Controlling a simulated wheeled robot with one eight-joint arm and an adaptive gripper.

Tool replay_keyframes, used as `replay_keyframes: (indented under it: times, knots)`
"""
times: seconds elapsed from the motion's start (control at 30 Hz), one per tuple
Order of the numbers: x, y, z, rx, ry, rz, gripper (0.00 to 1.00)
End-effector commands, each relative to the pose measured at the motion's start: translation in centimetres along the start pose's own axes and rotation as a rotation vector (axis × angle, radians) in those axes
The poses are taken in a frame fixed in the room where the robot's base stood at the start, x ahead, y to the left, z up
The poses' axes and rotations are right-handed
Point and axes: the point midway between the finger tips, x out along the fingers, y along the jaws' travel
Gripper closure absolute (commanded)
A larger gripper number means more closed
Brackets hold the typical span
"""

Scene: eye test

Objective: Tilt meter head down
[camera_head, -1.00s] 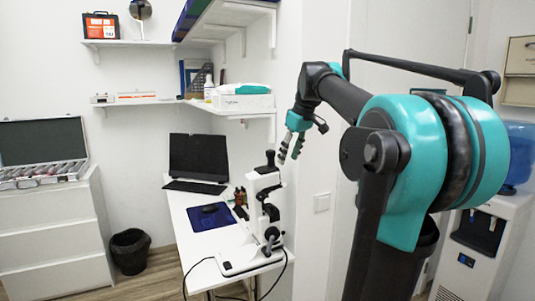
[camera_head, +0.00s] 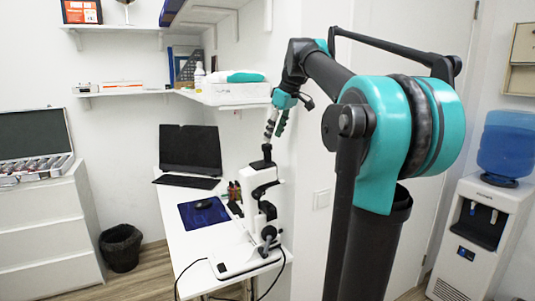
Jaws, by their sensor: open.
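The meter is a white upright instrument with black parts, standing on the near right of the white desk. Its head (camera_head: 263,178) is the upper white part, with a black eyepiece-like piece (camera_head: 267,153) on top. The head looks upright. Its white base (camera_head: 240,262) rests on the desk. My gripper (camera_head: 273,139), teal and grey, points downward just above the black top piece. Its two fingers are apart and nothing shows between them. One fingertip appears very close to the top piece; I cannot tell whether they touch.
A wall shelf (camera_head: 220,99) with a white box hangs behind my gripper. A water dispenser (camera_head: 480,240) stands at the right. A cable runs around the meter.

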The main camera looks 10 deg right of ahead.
Motion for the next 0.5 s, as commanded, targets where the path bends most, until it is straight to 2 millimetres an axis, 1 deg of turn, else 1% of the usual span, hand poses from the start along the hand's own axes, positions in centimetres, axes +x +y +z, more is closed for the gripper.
replay_keyframes:
  times: [0.03, 0.1, 0.3, 0.4, 0.5]
  knots:
    - [1.1, 0.0, 0.0, -0.001, 0.0, 0.0, 0.55]
    - [2.5, 0.0, 0.0, 0.0, 0.0, 0.0, 0.55]
    - [6.0, 0.0, 0.0, -0.001, 0.0, 0.0, 0.55]
    - [7.2, 0.0, 0.0, 0.0, 0.0, 0.0, 0.55]
    - [8.1, 0.0, 0.0, 0.001, 0.0, 0.0, 0.55]
